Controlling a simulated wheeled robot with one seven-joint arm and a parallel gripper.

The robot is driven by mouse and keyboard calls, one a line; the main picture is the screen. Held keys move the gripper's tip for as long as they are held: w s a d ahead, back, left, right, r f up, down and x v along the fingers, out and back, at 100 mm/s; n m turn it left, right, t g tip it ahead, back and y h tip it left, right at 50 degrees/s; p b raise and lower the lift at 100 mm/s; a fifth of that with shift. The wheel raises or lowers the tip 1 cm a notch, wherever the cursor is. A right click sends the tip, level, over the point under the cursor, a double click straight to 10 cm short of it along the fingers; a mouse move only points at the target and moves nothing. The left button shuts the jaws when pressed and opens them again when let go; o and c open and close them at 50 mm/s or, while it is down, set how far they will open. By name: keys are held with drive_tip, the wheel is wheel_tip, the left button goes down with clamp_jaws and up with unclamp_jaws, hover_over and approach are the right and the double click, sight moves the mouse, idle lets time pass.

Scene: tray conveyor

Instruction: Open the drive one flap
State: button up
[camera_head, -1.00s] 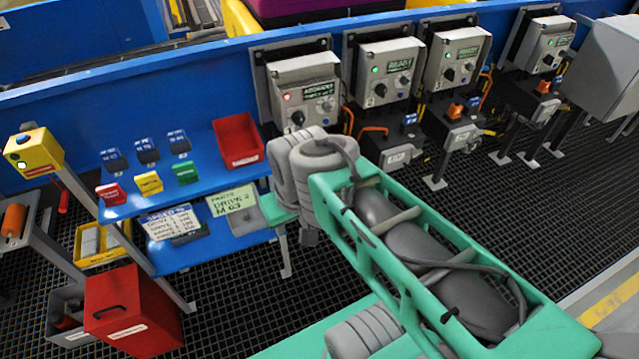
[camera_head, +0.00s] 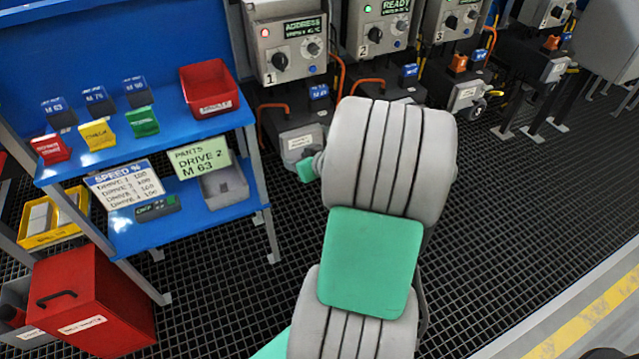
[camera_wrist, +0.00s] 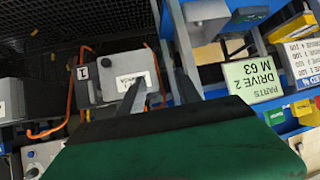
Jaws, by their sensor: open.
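Drive one is a dark grey unit below control box 1. A light grey cover with a white label, apparently its flap (camera_head: 303,141), faces me and looks shut. It also shows in the wrist view (camera_wrist: 124,66), beside a tag marked 1. My gripper (camera_wrist: 158,68) is open and empty, its two fingers reaching toward the unit. One finger overlaps the labelled cover in the wrist view; I cannot tell if it touches. In the head view my arm hides most of the gripper; only a green part shows just below the cover.
Control box 1 (camera_head: 285,45) reads ADDRESS with a red light; control box 2 (camera_head: 380,22) shows READY and green. An orange cable (camera_head: 262,118) loops beside drive one. A blue shelf (camera_head: 185,128) with bins and signs stands left.

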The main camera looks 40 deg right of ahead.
sight(303, 146)
drive_tip(key=s+d+f+m+t+h+b, duration=0.25)
drive_tip(key=d+f, duration=0.25)
drive_tip(key=d, duration=0.4)
drive_tip(key=x, duration=0.6)
drive_tip(key=shift+w+d+g+b, duration=0.3)
drive_tip(key=shift+g+b, duration=0.05)
drive_tip(key=shift+f+n+h, duration=0.15)
drive_tip(key=shift+n+h, duration=0.1)
drive_tip(key=shift+c, duration=0.3)
clamp_jaws()
